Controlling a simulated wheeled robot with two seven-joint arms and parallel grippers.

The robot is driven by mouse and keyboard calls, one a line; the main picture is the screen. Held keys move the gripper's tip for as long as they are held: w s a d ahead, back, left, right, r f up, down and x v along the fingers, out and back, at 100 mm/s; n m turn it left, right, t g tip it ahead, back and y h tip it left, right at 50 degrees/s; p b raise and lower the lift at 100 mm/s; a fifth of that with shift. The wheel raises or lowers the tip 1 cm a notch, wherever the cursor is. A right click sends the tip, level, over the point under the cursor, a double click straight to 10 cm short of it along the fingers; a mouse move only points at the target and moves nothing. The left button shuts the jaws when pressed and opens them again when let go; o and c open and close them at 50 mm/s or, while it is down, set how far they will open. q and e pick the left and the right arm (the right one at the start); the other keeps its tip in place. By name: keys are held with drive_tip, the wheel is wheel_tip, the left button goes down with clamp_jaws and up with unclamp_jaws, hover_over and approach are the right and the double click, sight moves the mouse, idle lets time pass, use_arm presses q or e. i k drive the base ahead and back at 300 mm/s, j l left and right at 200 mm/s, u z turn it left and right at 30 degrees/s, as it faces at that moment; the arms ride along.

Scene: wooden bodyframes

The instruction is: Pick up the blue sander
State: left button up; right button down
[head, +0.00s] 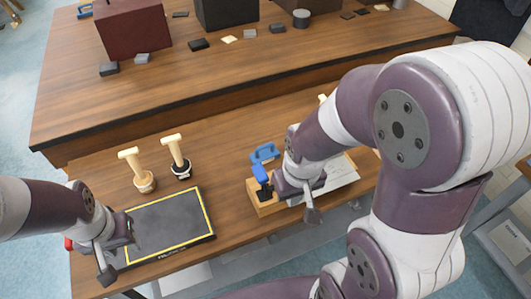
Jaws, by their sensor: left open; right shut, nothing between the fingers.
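Two blue items sit close together in the middle of the table: a blue loop-handled piece (265,153) on the wood, and a blue-topped tool (261,173) at a small wooden box (265,209). I cannot tell for sure which is the sander. My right gripper (296,203) is just right of the blue-topped tool, over the box and a pale sheet (340,178). It is shut and empty, and the arm hides part of this area. My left gripper (120,246) is open and empty over the left part of a black mat with a yellow border (170,228).
Two brushes or stamps with pale handles (143,180) (181,165) stand behind the mat. A raised rear bench holds dark boxes (132,28) and several small blocks (199,44). My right arm covers much of the right side. The wood between the brushes and the blue pieces is clear.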

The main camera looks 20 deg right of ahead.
sight(264, 154)
drive_tip(key=i+l+u, duration=0.1)
drive_tip(key=l+u, duration=0.25)
drive_tip(key=l, duration=0.35)
drive_tip(key=l+u, duration=0.35)
drive_tip(key=l, duration=0.4)
drive_tip(key=i, duration=0.05)
